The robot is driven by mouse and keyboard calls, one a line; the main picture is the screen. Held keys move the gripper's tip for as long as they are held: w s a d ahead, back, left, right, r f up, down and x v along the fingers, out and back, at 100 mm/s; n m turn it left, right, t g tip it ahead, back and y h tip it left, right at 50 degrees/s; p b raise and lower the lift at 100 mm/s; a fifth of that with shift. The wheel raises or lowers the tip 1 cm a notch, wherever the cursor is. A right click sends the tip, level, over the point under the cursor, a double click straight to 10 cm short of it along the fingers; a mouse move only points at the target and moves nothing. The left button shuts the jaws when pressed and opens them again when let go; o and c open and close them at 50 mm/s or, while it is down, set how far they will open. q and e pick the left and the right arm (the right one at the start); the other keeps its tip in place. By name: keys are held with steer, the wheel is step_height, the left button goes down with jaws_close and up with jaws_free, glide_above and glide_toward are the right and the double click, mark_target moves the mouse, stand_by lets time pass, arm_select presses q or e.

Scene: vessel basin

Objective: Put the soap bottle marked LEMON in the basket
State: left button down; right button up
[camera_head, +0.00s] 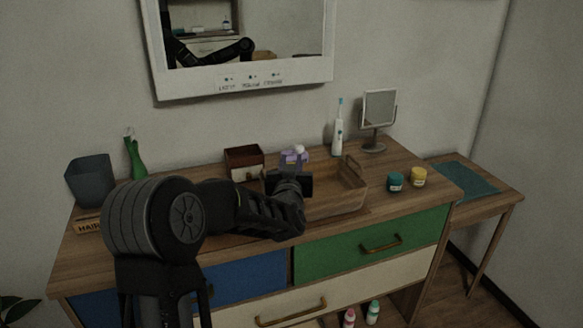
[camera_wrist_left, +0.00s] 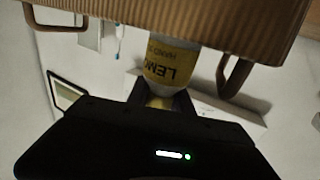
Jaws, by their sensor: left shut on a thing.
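In the left wrist view, the soap bottle marked LEMON (camera_wrist_left: 172,64), white with a yellow label, sits between the fingers of my left gripper (camera_wrist_left: 160,98). The label appears upside down there. The gripper is shut on the bottle. The wooden basket (camera_head: 350,184), with handles, stands on the dresser top; in the wrist view its wall (camera_wrist_left: 230,14) crosses the top and hides part of the bottle. In the head view my left gripper (camera_head: 291,183) is at the basket's left part, and the bottle cannot be made out clearly. My right gripper is not in view.
A purple item (camera_head: 293,158) stands behind the gripper. A dark red box (camera_head: 243,158), green bottle (camera_head: 134,158) and grey bin (camera_head: 90,181) stand left. An electric toothbrush (camera_head: 338,135), mirror (camera_head: 378,108), teal jar (camera_head: 395,182) and yellow jar (camera_head: 418,177) stand right.

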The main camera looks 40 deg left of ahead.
arm_select(q)
steer(key=shift+f, duration=0.7)
steer(key=shift+f+b, duration=0.15)
steer(key=shift+b, duration=0.15)
steer(key=c, duration=1.1)
jaws_free()
steer(key=shift+c, duration=0.2)
steer(key=shift+s+r+p, duration=0.1)
steer(key=shift+r+p, duration=0.1)
steer(key=shift+p, duration=0.1)
steer(key=b+v, duration=0.1)
steer(key=v, duration=1)
steer(key=shift+s+d, duration=0.25)
steer(key=shift+s, duration=0.1)
